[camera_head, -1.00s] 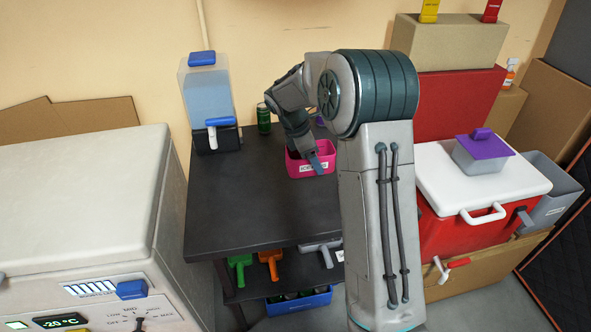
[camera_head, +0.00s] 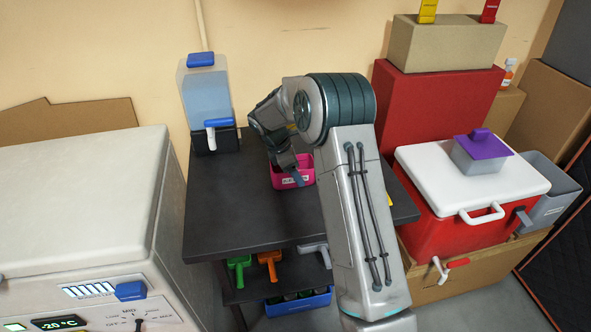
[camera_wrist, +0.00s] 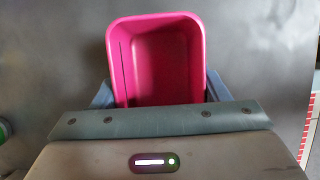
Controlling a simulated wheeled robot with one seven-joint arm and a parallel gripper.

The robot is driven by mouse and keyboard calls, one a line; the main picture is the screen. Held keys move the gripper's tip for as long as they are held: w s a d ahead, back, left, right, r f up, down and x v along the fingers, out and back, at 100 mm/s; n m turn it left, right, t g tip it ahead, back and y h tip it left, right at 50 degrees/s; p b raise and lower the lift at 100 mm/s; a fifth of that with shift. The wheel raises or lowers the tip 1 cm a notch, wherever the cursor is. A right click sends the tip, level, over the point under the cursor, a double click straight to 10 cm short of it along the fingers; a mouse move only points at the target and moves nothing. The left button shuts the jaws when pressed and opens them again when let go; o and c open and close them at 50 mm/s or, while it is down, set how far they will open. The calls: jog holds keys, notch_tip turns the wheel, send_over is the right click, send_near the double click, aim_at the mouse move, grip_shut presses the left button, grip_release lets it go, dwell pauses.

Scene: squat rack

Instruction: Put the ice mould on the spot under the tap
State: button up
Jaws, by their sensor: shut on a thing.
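The ice mould looks to be the pink open-topped box (camera_head: 306,171) with a white label, above the dark table; I cannot tell whether it touches the tabletop. In the wrist view the pink box (camera_wrist: 165,60) is empty inside. My gripper (camera_head: 292,178) is shut on it, with a finger at each side in the wrist view (camera_wrist: 157,92). The box is to the right of the tap and nearer the front.
The dark tabletop (camera_head: 225,205) is clear between the box and the dispenser's black base (camera_head: 216,143). A grey freezer (camera_head: 75,205) stands at the left. A red cooler (camera_head: 440,215) with a white lid stands at the right. Scoops hang under the table's front edge.

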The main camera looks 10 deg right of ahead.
jog(key=shift+f, duration=0.15)
jog(key=o, duration=1)
jog(key=shift+o, duration=0.2)
